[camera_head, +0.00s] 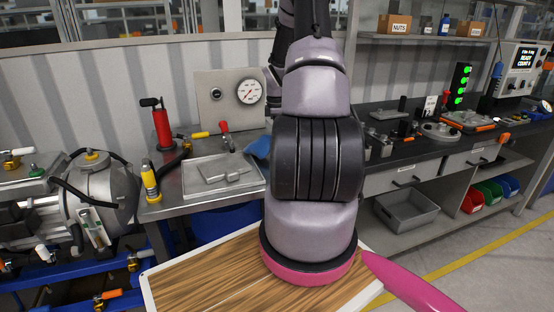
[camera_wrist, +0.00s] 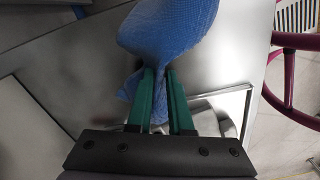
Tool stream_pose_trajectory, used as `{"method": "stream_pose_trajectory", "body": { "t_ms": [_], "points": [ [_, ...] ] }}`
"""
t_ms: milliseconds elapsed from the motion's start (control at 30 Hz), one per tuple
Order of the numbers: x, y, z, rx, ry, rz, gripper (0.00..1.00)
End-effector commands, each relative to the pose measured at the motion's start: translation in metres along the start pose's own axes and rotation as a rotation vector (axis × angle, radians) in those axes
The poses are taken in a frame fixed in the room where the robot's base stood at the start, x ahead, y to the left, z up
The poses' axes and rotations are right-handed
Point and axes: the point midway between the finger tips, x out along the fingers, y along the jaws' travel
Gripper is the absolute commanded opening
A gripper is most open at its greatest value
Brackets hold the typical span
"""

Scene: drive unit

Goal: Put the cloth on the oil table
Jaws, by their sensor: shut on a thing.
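The blue cloth (camera_wrist: 165,30) is pinched between the green fingers of my gripper (camera_wrist: 160,75) in the wrist view. It bunches at the fingertips and spreads out beyond them, with a corner hanging beside the left finger. In the head view a small piece of the cloth (camera_head: 260,148) shows just left of my arm; my gripper is hidden there behind the arm. The metal oil table (camera_head: 205,199) carries a shallow tray and a gauge panel. The cloth is over or near its right edge; I cannot tell whether it touches the surface.
A shallow metal tray (camera_head: 190,187) lies on the table, with a yellow bottle (camera_head: 150,183) at its left and a red hand pump (camera_head: 162,128) behind. A gauge panel (camera_head: 215,97) stands at the back. A dark workbench (camera_head: 425,150) is at right.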

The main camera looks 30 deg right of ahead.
Motion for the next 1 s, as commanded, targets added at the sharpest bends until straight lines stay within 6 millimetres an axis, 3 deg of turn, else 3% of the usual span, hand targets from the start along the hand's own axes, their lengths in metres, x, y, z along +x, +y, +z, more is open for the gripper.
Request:
{"method": "stream_pose_trajectory", "body": {
  "t_ms": [100,400,633,933,967,1000],
  "points": [
    [0.008,-0.024,0.003,-0.001,-0.001,-0.004,0.0],
    [0.037,-0.068,0.009,0.0,-0.001,-0.004,0.0],
    [0.047,-0.084,0.012,0.0,-0.001,-0.003,0.0],
    [0.049,-0.087,0.013,0.002,-0.001,-0.006,0.0],
    [0.049,-0.088,0.013,0.002,-0.001,-0.007,0.29],
    [0.049,-0.088,0.013,0.002,-0.001,-0.007,0.44]
  ]
}}
